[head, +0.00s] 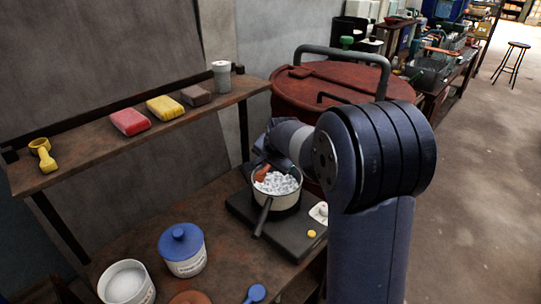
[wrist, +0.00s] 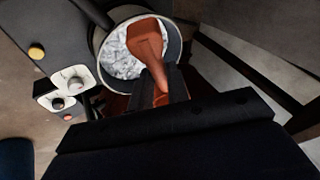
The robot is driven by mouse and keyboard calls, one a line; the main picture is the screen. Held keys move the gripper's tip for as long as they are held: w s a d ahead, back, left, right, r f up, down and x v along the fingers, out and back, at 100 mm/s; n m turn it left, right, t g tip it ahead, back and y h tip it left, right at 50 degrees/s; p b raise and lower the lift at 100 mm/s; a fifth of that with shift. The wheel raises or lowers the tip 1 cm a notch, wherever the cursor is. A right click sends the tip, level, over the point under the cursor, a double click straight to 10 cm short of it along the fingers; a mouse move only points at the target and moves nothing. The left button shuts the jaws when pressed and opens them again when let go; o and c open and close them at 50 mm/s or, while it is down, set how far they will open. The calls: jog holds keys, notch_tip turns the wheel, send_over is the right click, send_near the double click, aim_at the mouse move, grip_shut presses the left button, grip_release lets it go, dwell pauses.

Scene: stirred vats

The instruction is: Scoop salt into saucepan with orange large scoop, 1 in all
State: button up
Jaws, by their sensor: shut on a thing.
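The saucepan (head: 288,200) is pale with a dark handle and stands on a dark hotplate; white lumps (head: 276,183) fill much of it. My gripper (wrist: 162,88) is shut on the handle of the orange scoop (wrist: 147,42). The scoop's bowl is over the saucepan (wrist: 98,50) in the wrist view, and shows at its far left rim in the head view (head: 262,173). I see no salt in the scoop, and cannot tell whether it touches the lumps. An open white tub (head: 125,283) of white material stands at lower left; its label is unreadable.
The hotplate (head: 246,214) has knobs on its right side. A blue-lidded jar (head: 182,250) and a blue scoop (head: 256,292) are on the bench. The shelf holds a yellow scoop (head: 42,154), coloured blocks and a grey shaker (head: 221,77). A large red vat (head: 330,85) stands behind.

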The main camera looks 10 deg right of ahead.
jog(key=p, duration=0.2)
jog(key=g+h+p, duration=0.1)
jog(key=p, duration=0.1)
jog(key=shift+w+a+r+h, duration=0.15)
jog(key=shift+a+r+h, duration=0.1)
jog(key=shift+r+h, duration=0.1)
jog(key=shift+w+a+f+n+g+h+p, duration=0.15)
jog(key=shift+n+g+h+p, duration=0.25)
jog(key=shift+g+h+p, duration=0.55)
jog(key=shift+f, duration=0.1)
